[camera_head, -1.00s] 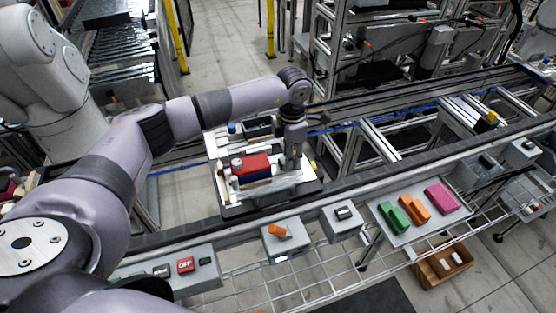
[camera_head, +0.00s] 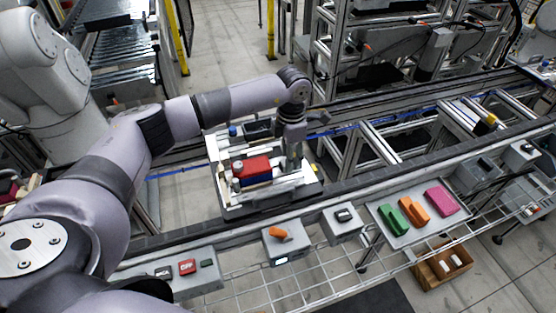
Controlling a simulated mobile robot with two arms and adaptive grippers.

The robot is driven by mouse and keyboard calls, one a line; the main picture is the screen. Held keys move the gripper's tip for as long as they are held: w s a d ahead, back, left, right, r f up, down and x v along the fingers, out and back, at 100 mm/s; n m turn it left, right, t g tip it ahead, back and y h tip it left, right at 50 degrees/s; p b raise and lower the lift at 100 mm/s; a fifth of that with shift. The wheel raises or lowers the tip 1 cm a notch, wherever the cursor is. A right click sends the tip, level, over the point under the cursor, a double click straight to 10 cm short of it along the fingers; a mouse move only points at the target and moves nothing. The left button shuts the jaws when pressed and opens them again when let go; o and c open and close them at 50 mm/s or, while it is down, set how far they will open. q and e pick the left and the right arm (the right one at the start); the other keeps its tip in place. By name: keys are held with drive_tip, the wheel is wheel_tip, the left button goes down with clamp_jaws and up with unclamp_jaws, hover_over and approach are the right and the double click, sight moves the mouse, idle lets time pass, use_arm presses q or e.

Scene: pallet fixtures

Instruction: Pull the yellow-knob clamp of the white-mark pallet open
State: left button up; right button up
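The pallet (camera_head: 232,211) sits on the conveyor in the middle, with a light fixture on it. A block with a red top and blue side (camera_head: 254,168) lies in the fixture. A blue knob (camera_head: 232,130) shows at its far left corner. A small yellowish spot (camera_head: 313,167) shows at its right edge; I cannot tell whether it is the yellow knob. My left gripper (camera_head: 294,164) points down over the pallet's right side, close to the fixture. Its fingers are too small and hidden to read. My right gripper is out of view.
A grey tray (camera_head: 399,240) holds green, orange and pink blocks. A wooden crate (camera_head: 430,276) stands below. The conveyor right of the pallet is clear.

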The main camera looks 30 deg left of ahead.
use_arm(q)
drive_tip(key=shift+r+p, duration=1.7)
drive_tip(key=shift+r, duration=1.75)
drive_tip(key=shift+s+f, duration=0.1)
drive_tip(key=shift+f, duration=0.05)
